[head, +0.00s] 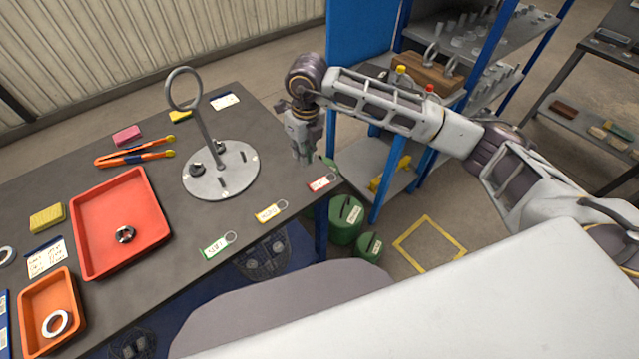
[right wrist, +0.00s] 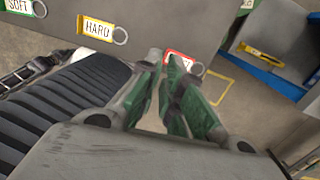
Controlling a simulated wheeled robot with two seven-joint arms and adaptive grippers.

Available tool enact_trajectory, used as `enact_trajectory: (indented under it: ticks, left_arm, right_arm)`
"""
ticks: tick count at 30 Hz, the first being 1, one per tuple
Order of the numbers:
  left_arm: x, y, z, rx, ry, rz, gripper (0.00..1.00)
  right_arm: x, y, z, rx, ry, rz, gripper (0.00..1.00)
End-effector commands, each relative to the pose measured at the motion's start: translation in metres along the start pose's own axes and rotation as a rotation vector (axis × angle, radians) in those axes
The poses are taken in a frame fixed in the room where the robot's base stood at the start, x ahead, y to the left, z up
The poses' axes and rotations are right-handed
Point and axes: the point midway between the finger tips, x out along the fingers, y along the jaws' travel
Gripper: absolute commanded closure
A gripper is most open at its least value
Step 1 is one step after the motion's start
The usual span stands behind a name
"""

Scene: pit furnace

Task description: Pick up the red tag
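The red tag (head: 321,182), a white label with a red border and a metal ring, lies flat near the table's front right corner. My right gripper (head: 304,157) points down above the table, just behind and to the left of the tag in the head view. In the right wrist view the red tag (right wrist: 187,62) shows just past the fingertips (right wrist: 165,58), partly hidden by one finger. A narrow gap shows between the fingers and nothing is in it. My left gripper is out of view.
A yellow tag (head: 267,213) and a green tag (head: 216,246) lie along the same table edge. A round grey stand (head: 222,178) with a tall ring post stands to the left. Green canisters (head: 345,219) sit below the corner. A blue-framed shelf (head: 383,200) is to the right.

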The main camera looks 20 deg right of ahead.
Motion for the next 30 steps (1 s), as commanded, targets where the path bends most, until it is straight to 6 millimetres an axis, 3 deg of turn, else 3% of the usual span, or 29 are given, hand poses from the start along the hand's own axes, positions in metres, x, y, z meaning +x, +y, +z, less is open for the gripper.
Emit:
enact_trajectory:
  ticks: [5, 20, 30]
  left_arm:
    - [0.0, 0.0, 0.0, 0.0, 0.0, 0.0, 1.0]
    - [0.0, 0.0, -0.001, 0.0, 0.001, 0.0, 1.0]
    - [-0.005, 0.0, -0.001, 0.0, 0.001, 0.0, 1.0]
  right_arm:
    - [-0.001, -0.011, -0.016, 0.074, 0.072, -0.052, 0.92]
    - [0.001, -0.01, -0.016, 0.103, 0.069, -0.049, 0.92]
    - [0.032, -0.011, -0.018, 0.103, 0.072, -0.048, 0.92]
